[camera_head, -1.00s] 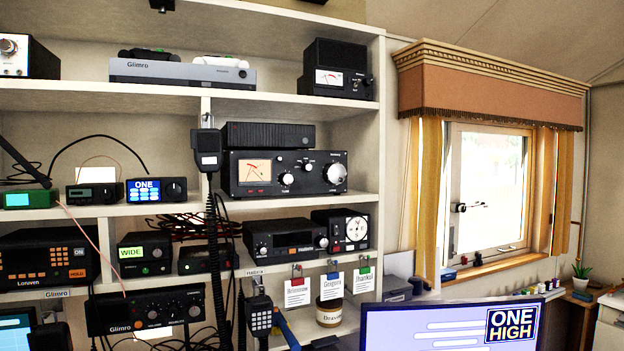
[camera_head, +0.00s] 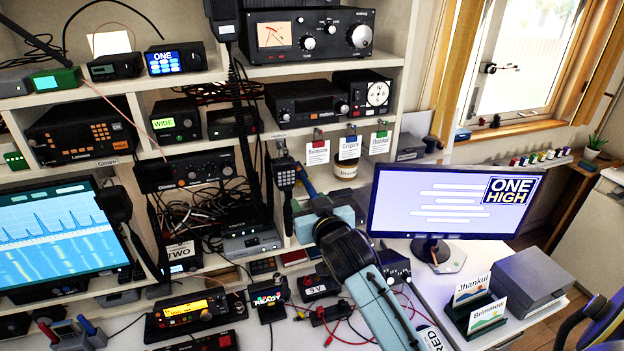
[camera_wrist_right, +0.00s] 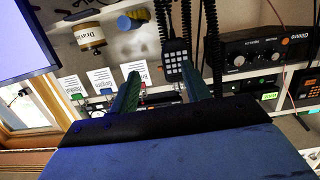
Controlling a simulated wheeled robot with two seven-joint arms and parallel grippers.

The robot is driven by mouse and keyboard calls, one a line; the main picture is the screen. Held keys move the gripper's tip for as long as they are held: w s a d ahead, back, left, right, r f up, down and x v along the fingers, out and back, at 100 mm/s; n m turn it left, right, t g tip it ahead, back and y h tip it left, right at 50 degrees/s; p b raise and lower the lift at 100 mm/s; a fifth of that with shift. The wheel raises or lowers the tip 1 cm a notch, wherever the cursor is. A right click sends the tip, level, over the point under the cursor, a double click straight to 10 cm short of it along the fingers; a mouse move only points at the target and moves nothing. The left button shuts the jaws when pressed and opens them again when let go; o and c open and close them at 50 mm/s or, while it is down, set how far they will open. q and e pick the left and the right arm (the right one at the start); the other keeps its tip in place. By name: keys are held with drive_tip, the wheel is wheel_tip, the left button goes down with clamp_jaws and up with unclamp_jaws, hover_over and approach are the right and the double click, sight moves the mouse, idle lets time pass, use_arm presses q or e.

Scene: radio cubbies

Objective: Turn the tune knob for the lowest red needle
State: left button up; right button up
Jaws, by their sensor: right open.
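The black radio with the lit meter (camera_head: 274,34) stands on the upper shelf in the head view. Its red needle is thin and small here. The radio has two small silver knobs, one lower (camera_head: 309,43) and one higher (camera_head: 332,29), and a large knob (camera_head: 360,35) at the right. A label under the lower small knob is too blurred to read surely. My right gripper (camera_head: 299,198) is below the radio, near the hanging keypad handset (camera_head: 287,175), apart from the knobs. In the right wrist view its fingers (camera_wrist_right: 160,92) are spread with nothing between them. My left gripper is out of view.
A microphone (camera_head: 222,15) with a coiled cord hangs left of the radio. A monitor (camera_head: 440,205) reading ONE HIGH stands right of my right arm. Hanging tags (camera_head: 317,152) and a jar (camera_head: 346,170) are nearby. A lower radio (camera_head: 300,103) sits beneath.

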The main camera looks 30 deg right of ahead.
sight(310, 44)
drive_tip(key=d+r+m+t+h+p, duration=0.1)
drive_tip(key=d+r+m+t+h, duration=0.15)
drive_tip(key=r, duration=0.95)
drive_tip(key=d+r+m+t+h+p, duration=0.1)
drive_tip(key=r+t+h, duration=0.15)
drive_tip(key=r, duration=0.95)
drive_tip(key=shift+n+y, duration=0.25)
drive_tip(key=shift+y, duration=0.25)
drive_tip(key=p+x, duration=0.3)
drive_tip(key=x, duration=0.9)
drive_tip(key=shift+w+d+r, duration=0.15)
drive_tip(key=shift+w+r, duration=0.05)
drive_tip(key=shift+r, duration=0.1)
drive_tip(key=shift+w+d+r, duration=0.15)
drive_tip(key=shift+w, duration=0.35)
drive_tip(key=shift+c, duration=0.2)
drive_tip(key=c, duration=0.9)
drive_tip(key=shift+t, duration=0.3)
drive_tip(key=shift+c, duration=0.2)
